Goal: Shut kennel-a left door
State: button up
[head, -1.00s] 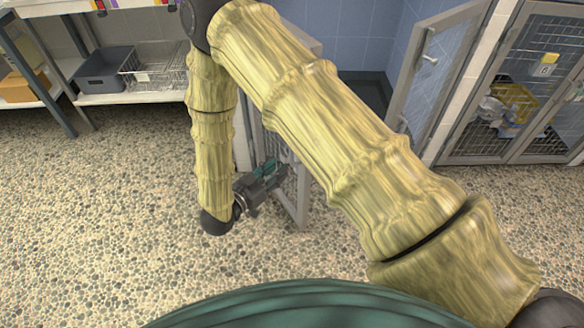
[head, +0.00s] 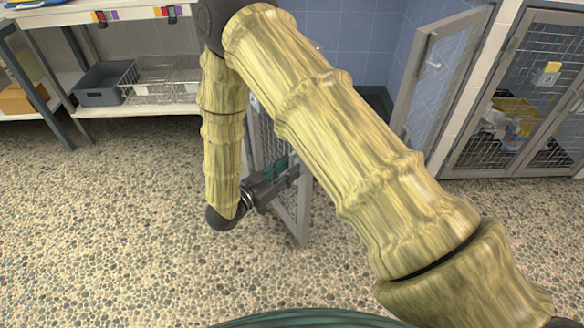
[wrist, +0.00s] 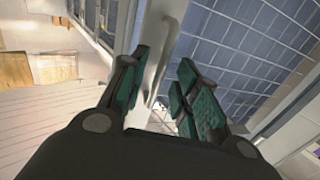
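The left door (head: 301,215) of the open, blue-tiled kennel stands swung out into the room, a grey-framed mesh panel partly hidden behind my arm. My gripper (head: 285,170) is at this door, its dark green fingers over the mesh in the head view. In the wrist view my gripper (wrist: 163,90) has its fingers spread apart, with a pale door frame bar (wrist: 157,50) running between them. I cannot tell whether a finger touches the bar. The kennel's right door (head: 432,65) also stands open, with a handle on it.
A closed mesh kennel tagged B (head: 548,75) stands at the right. A shelf unit (head: 140,108) with a grey bin (head: 103,85) and a wire basket stands at the upper left. The pebbled floor (head: 110,230) is clear in front and to the left.

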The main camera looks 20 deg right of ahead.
jog(key=shift+x, duration=1.05)
jog(key=shift+c, duration=0.5)
grip_shut()
